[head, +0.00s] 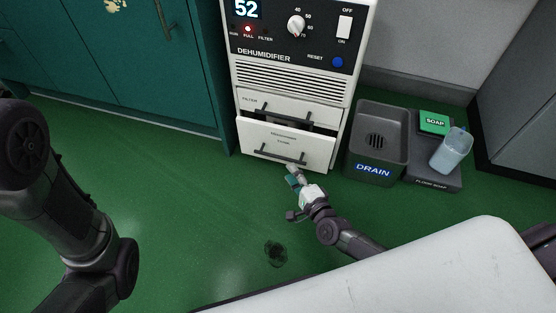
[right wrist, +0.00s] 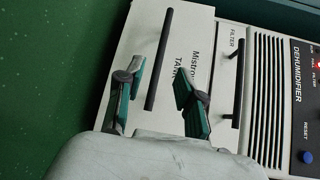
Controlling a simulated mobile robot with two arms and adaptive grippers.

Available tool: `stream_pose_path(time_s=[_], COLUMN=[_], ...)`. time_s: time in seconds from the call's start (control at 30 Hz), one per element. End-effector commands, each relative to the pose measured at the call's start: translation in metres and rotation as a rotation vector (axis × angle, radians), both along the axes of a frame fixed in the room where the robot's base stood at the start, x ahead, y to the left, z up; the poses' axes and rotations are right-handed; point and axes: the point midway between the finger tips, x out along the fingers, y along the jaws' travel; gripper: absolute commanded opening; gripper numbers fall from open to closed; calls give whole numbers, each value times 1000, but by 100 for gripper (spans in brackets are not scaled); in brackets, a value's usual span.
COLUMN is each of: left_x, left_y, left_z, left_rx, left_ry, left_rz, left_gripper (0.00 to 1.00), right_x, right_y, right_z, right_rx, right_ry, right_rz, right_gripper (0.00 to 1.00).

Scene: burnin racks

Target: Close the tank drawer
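The tank drawer (head: 287,146) is the lowest white front of the dehumidifier (head: 291,75). In the head view it stands out from the body, partly open, with a dark bar handle (head: 276,155). In the right wrist view the drawer front (right wrist: 182,48) fills the middle, and its handle (right wrist: 158,62) shows as a long dark bar. My right gripper (head: 293,178) is just in front of the drawer's lower edge. In the right wrist view my right gripper (right wrist: 155,98) has its fingers apart, with the handle's near end between them in the picture; contact is unclear. My left gripper is out of view.
The filter drawer's handle (head: 286,117) is just above. A grey drain bin (head: 375,171) and a tray with green soap (head: 434,123) and a clear cup (head: 452,150) stand to the right. Teal cabinets (head: 115,60) are left. A dark stain (head: 276,253) marks the open green floor.

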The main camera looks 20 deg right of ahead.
Motion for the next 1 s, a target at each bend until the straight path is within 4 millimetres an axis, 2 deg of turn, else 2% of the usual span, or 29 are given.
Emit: stream_pose_path(time_s=[0.03, 0.2, 0.4, 0.6, 0.83, 0.87, 1.0], left_x=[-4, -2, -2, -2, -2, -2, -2], left_y=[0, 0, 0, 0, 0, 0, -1], left_z=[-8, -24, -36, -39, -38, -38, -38], left_rx=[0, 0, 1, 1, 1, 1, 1], left_ry=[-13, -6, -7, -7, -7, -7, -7], left_rz=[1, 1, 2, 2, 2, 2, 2], left_gripper=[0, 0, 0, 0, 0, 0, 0], right_x=[13, 47, 75, 85, 85, 85, 85], right_y=[3, 10, 15, 18, 18, 18, 18], right_z=[-6, -10, -12, -12, -11, -12, -12], right_rx=[3, 1, 0, 0, -1, -1, -1], right_ry=[-5, -4, -3, -1, -1, -1, -1], right_rz=[0, 0, 0, 1, 1, 1, 1], right_gripper=[37, 37, 37, 37, 37, 36, 12])
